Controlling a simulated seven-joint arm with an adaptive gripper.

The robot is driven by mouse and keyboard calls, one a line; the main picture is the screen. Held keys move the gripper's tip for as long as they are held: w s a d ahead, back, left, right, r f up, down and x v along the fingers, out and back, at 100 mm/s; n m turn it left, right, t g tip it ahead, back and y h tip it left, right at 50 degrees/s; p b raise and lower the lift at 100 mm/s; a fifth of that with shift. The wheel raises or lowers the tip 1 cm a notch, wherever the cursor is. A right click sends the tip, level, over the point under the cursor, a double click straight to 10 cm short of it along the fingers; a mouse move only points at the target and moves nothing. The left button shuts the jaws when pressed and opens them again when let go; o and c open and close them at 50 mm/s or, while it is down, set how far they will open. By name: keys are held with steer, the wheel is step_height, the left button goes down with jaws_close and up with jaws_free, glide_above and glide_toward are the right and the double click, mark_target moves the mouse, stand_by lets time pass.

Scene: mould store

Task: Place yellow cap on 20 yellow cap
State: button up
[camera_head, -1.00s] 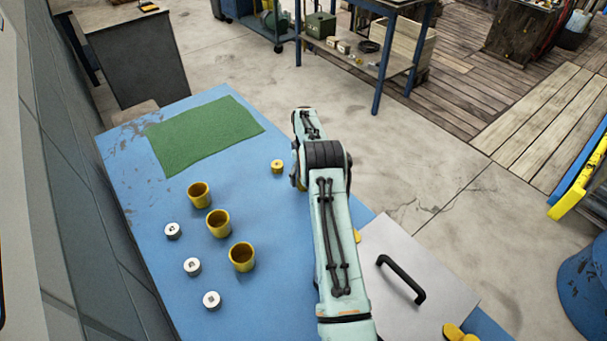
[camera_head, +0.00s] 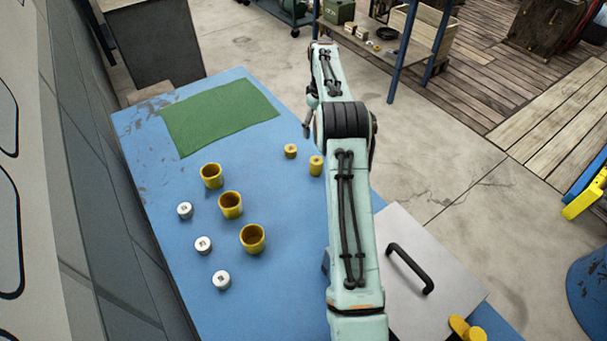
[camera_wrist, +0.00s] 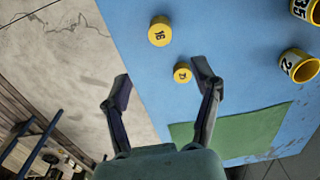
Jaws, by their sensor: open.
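A small yellow cap (camera_head: 290,151) lies on the blue table near the green mat. In the wrist view this cap (camera_wrist: 182,73) shows a dark number, too small to read surely. A taller yellow piece (camera_head: 316,165) stands close by, right beside my arm. It also shows in the wrist view as a round yellow top (camera_wrist: 160,31) with a number that looks like 16. My gripper (camera_wrist: 162,82) is open and empty, its fingers apart, with the small cap seen near the right finger. In the head view the gripper is mostly hidden behind my arm.
Three yellow cups (camera_head: 231,205) and three white round pieces (camera_head: 203,245) stand on the blue table (camera_head: 180,290). A green mat (camera_head: 220,115) lies at the far end. A grey plate with a black handle (camera_head: 410,268) is right of my arm, with yellow pieces (camera_head: 467,331) at its near edge.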

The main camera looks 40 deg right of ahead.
steer(key=s+a+r, duration=0.5)
steer(key=a+r, duration=0.2)
steer(key=a, duration=0.2)
steer(key=s+a+r, duration=0.5)
steer(key=a+r, duration=0.1)
steer(key=a, duration=0.4)
steer(key=s+a+f, duration=0.1)
steer(key=s+a, duration=0.2)
steer(key=s, duration=0.4)
steer(key=s+a+f, duration=0.1)
steer(key=s+a, duration=0.3)
steer(key=s, duration=0.4)
steer(key=s+a+f+n, duration=0.1)
steer(key=s+a, duration=0.3)
steer(key=s, duration=0.3)
steer(key=shift+s+f+y, duration=0.15)
steer(key=shift+y, duration=0.25)
